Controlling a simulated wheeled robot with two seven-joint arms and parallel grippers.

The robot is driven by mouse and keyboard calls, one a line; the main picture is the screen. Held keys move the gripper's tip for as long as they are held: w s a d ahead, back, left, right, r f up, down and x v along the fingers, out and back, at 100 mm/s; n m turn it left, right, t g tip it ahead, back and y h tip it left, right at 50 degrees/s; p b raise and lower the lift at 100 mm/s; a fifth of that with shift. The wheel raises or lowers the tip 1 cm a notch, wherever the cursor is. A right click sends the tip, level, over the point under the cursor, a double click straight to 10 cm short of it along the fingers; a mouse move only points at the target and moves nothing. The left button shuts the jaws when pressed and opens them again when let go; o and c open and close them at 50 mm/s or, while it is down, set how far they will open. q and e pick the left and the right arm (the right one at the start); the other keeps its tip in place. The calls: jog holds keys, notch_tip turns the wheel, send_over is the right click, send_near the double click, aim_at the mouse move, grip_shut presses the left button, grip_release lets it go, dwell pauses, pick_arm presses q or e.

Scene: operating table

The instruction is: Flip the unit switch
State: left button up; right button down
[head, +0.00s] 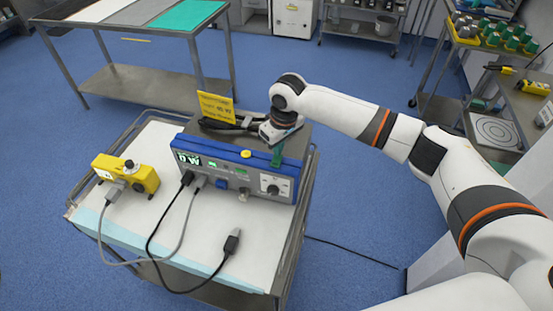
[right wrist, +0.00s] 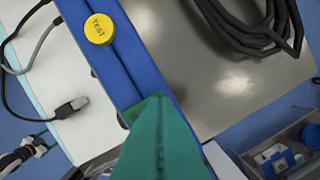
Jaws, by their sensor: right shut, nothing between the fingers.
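The unit (head: 222,152) is a blue and grey box on a cart, with a lit green display (head: 188,158) and knobs on its front. A dark knob or switch on a white plate (head: 272,187) sits at the right of the front; its position is too small to read. My right gripper (head: 277,157) has green fingers, shut and empty, at the unit's top front edge just above that plate. In the right wrist view the shut fingers (right wrist: 160,125) cover part of the blue edge, and the front face is hidden. My left gripper is not in view.
A yellow TEST button (right wrist: 99,29) is on the blue edge. A coiled black cable (head: 225,125) and a yellow sign (head: 215,107) are on top. A yellow box (head: 126,175) stands left on the cart. Cables and a loose plug (head: 232,240) lie in front.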

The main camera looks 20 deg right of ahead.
jog(key=shift+f, duration=0.6)
dwell(0.3)
notch_tip(320, 180, up, 7)
jog(key=p, duration=0.8)
dwell(0.5)
